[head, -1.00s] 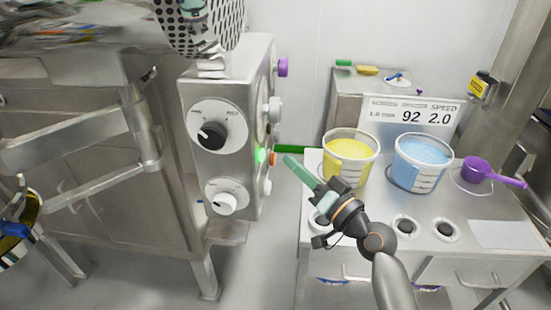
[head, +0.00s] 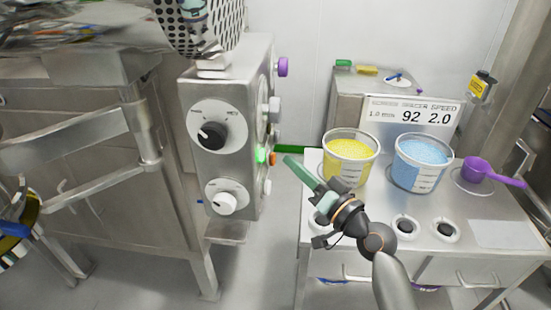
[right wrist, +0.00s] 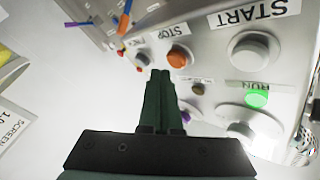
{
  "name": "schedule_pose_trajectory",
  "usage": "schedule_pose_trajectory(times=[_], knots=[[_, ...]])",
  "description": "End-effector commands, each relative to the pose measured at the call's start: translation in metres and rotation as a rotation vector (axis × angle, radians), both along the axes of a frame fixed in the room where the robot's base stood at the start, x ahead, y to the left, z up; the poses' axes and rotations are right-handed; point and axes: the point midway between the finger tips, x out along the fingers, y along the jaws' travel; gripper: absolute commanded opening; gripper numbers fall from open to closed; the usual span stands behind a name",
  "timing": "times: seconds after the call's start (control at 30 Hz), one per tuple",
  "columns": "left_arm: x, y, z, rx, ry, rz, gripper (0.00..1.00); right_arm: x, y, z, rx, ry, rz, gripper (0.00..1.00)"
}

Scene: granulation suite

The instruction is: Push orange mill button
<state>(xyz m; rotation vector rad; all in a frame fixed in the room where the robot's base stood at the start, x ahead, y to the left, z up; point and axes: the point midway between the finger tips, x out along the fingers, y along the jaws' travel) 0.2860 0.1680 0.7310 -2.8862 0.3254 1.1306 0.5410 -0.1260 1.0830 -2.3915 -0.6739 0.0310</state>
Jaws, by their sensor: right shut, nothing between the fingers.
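The orange button (head: 273,158) is on the right side face of the steel control box (head: 228,80), beside a glowing green button (head: 261,155). It shows larger in the right wrist view (right wrist: 180,57), near a STOP label. My right gripper (head: 288,161) has long green fingers, shut and empty. In the head view their tips are just right of the orange button, with a small gap visible. In the right wrist view the fingertips (right wrist: 160,75) point toward the panel, just left of and below the orange button. I cannot make out my left gripper.
Grey START button (right wrist: 252,50) and green RUN button (right wrist: 256,99) share the panel. A steel table (head: 400,215) on the right holds a yellow-filled bucket (head: 350,160), a blue-filled bucket (head: 420,163) and a purple scoop (head: 480,168). Floor is visible between box and table.

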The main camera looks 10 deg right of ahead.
Motion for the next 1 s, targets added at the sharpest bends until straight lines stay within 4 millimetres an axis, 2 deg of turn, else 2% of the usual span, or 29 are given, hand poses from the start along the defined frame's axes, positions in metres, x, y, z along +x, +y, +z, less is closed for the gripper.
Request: schedule_pose_trajectory(times=[1.0], knots=[[0.0003, -0.0001, 0.0021, 0.000, 0.000, 0.000, 0.50, 0.0025, 0.0085, 0.0001, 0.000, 0.000, 0.000, 0.00]])
